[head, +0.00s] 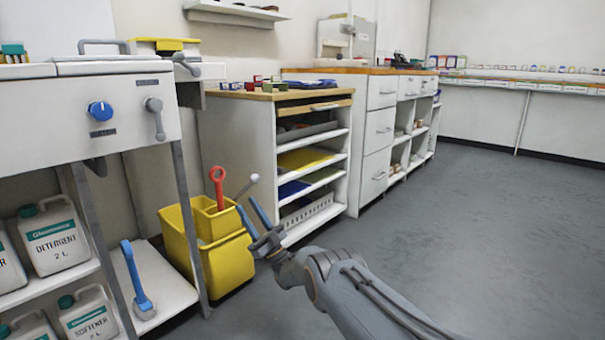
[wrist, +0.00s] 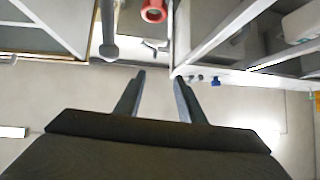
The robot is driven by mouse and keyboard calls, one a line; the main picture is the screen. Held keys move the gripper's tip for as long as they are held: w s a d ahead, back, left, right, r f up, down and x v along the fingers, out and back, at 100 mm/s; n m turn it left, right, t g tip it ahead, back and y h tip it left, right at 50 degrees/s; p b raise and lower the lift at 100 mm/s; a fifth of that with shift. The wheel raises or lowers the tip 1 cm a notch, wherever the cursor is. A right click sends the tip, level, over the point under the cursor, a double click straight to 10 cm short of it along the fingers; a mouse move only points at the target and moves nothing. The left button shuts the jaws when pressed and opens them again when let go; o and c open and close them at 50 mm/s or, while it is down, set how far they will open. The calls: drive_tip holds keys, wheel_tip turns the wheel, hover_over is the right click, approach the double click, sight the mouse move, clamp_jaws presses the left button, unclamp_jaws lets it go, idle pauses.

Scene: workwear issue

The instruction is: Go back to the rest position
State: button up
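My gripper (head: 255,216) is raised in front of the yellow mop bucket (head: 222,257) in the head view. Its two fingers are spread apart with nothing between them. In the wrist view my gripper (wrist: 158,76) also shows two separate fingers and an empty gap. My arm reaches in from the lower right of the head view. No object is held.
A white machine with a blue knob (head: 100,111) stands at left, above shelves with detergent jugs (head: 55,236). An open shelf unit (head: 236,140) and a drawer cabinet (head: 378,140) line the wall. The grey floor (head: 490,230) at right is clear.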

drive_tip(key=w+a+r+m+t+h+p, duration=0.1)
drive_tip(key=w+a+r+m+t+h, duration=0.1)
drive_tip(key=w+a+r+m+h, duration=0.25)
drive_tip(key=w+a+r+m+t+h, duration=0.2)
drive_tip(key=w+a+r+h, duration=0.15)
drive_tip(key=r+h, duration=0.35)
drive_tip(key=s+r+m+g+h+p, duration=0.1)
drive_tip(key=s+r+m+g+h, duration=0.1)
drive_tip(key=s+r+g+h, duration=0.45)
drive_tip(key=s+d+f+g+h+p, duration=0.15)
drive_tip(key=s+d+g, duration=0.45)
drive_tip(key=s, duration=1.4)
drive_tip(key=s+d+f+g+h, duration=0.2)
drive_tip(key=s+d, duration=0.8)
drive_tip(key=s, duration=1)
drive_tip(key=s+d+f+g+h+p, duration=0.15)
drive_tip(key=s+d+g, duration=0.45)
drive_tip(key=s, duration=1.4)
drive_tip(key=d+r+m+t+h+p, duration=0.1)
drive_tip(key=d+r+m+p, duration=0.1)
drive_tip(key=d+r+p, duration=0.9)
drive_tip(key=d+r+m+t+h+p, duration=0.1)
drive_tip(key=d+r+m+p, duration=0.2)
drive_tip(key=d+r+p, duration=0.8)
wheel_tip(320, 180, up, 7)
drive_tip(key=p, duration=1.5)
drive_tip(key=shift+d+f+m, duration=0.15)
drive_tip(key=shift+d+m, duration=0.05)
drive_tip(key=shift+m, duration=0.15)
